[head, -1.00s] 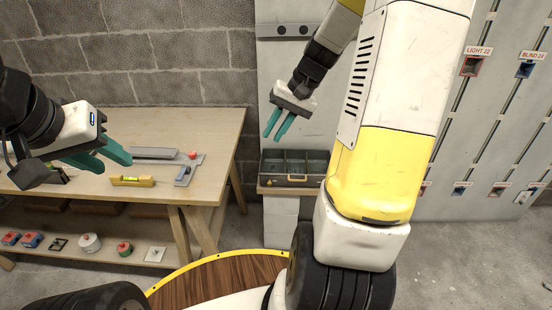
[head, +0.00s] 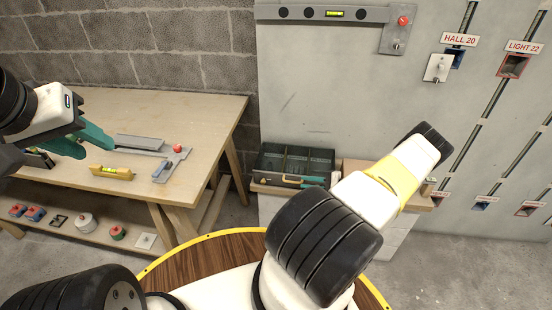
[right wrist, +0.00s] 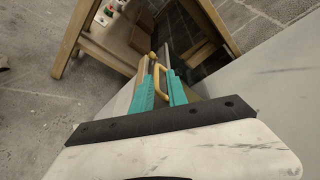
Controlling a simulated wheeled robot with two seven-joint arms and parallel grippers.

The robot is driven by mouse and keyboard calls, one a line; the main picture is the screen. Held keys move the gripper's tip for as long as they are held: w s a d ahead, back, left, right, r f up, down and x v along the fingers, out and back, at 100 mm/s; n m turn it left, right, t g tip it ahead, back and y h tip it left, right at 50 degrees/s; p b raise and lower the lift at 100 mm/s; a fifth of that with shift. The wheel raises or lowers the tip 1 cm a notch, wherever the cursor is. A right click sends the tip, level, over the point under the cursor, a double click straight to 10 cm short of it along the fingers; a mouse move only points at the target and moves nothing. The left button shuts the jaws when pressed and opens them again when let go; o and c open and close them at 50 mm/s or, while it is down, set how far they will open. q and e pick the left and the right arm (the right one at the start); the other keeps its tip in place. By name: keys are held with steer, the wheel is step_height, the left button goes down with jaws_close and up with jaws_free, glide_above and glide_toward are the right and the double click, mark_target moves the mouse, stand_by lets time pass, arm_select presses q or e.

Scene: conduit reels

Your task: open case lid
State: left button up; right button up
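The dark case (head: 322,161) with compartments sits on a ledge below the grey panel in the head view. Its compartments show from above; whether a clear lid lies over them is hard to tell. A yellow handle (head: 291,179) is on its front edge and shows in the right wrist view (right wrist: 162,84). My right gripper's teal fingers (head: 312,182) are at the case front, mostly hidden by my arm. In the right wrist view the fingers (right wrist: 161,90) stand apart on either side of the handle. My left gripper (head: 84,141) is open and empty above the workbench.
The wooden workbench (head: 215,115) on the left holds a yellow level (head: 111,172) and a grey tool with a red knob (head: 172,163). Several small devices lie on its lower shelf (head: 95,232). A brown box (head: 355,167) stands right of the case. The panel is behind.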

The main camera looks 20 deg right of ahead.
mark_target(292, 182)
steer(key=shift+m+t, duration=0.3)
steer(key=shift+m, duration=0.1)
steer(key=w+a+f, duration=0.1)
steer(key=w, duration=0.1)
steer(key=w+a+f, duration=0.1)
steer(key=a, duration=0.1)
steer(key=w+a+f, duration=0.1)
steer(key=w, duration=0.1)
steer(key=shift+w+a+f, duration=0.15)
steer(key=shift+w+f, duration=0.15)
jaws_close()
steer(key=shift+s+f, duration=0.1)
stand_by(0.9)
